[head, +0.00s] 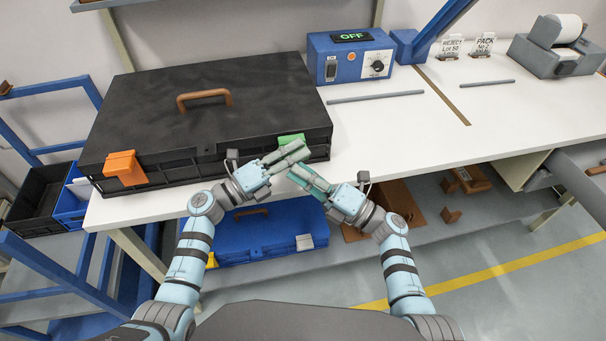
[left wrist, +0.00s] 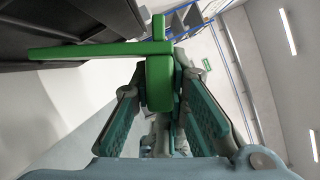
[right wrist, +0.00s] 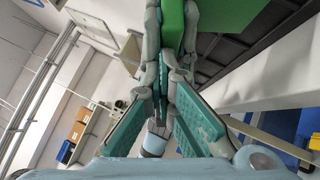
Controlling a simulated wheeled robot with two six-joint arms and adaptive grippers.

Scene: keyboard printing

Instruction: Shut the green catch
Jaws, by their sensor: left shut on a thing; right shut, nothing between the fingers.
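A black case (head: 200,103) lies on the white table with its lid down and a brown handle on top. The green catch (head: 291,138) is on its front edge at the right, partly hidden by my grippers. My left gripper (head: 298,150) is shut on the green catch; the left wrist view shows the catch's green block (left wrist: 159,84) between the fingers and a long green bar across it. My right gripper (head: 296,176) is shut and empty just below the left one. In the right wrist view the green catch (right wrist: 172,25) is close beyond its fingertips.
An orange catch (head: 125,168) is on the case's left front. A blue control box (head: 350,58) reading OFF stands behind right. A grey rod (head: 375,96) lies on the table (head: 380,130). A blue case (head: 250,235) sits below the table edge.

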